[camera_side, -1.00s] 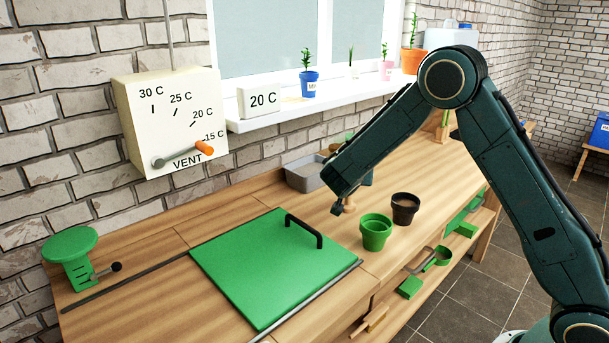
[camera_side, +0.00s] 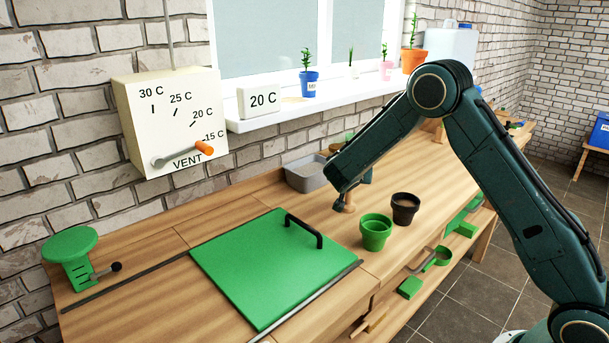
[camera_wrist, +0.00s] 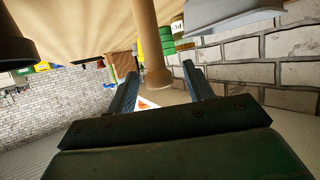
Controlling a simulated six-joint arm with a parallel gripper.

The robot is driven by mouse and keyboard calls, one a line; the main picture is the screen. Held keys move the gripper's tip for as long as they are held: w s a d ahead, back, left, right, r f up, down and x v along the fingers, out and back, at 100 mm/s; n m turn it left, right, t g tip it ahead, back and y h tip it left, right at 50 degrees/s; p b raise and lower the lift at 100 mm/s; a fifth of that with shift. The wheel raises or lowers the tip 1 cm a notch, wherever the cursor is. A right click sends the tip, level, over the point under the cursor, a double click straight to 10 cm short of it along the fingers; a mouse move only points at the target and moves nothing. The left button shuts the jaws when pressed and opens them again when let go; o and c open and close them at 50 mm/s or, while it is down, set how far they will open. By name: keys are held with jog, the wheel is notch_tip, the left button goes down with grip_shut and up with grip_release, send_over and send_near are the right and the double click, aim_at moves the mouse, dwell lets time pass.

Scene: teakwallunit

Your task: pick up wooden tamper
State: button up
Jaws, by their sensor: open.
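The wooden tamper (camera_wrist: 150,45) is a light brown turned piece with a rounded end. It stands on the wooden bench and points in from the top of the wrist view. My gripper (camera_wrist: 160,90) is open, with one finger on each side of the tamper's rounded end. I see a gap on both sides, so the fingers do not appear to grip it.
A green pot (camera_side: 376,232) and a dark pot (camera_side: 405,208) stand close on the right. A grey tray (camera_side: 305,174) is behind, near the wall. A green lid (camera_side: 265,265) with a black handle lies at the left. Bench between lid and gripper is clear.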

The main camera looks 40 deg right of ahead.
jog(key=c, duration=1)
jog(key=shift+c, duration=0.2)
jog(key=shift+r, duration=0.15)
notch_tip(320, 180, up, 20)
dwell(0.7)
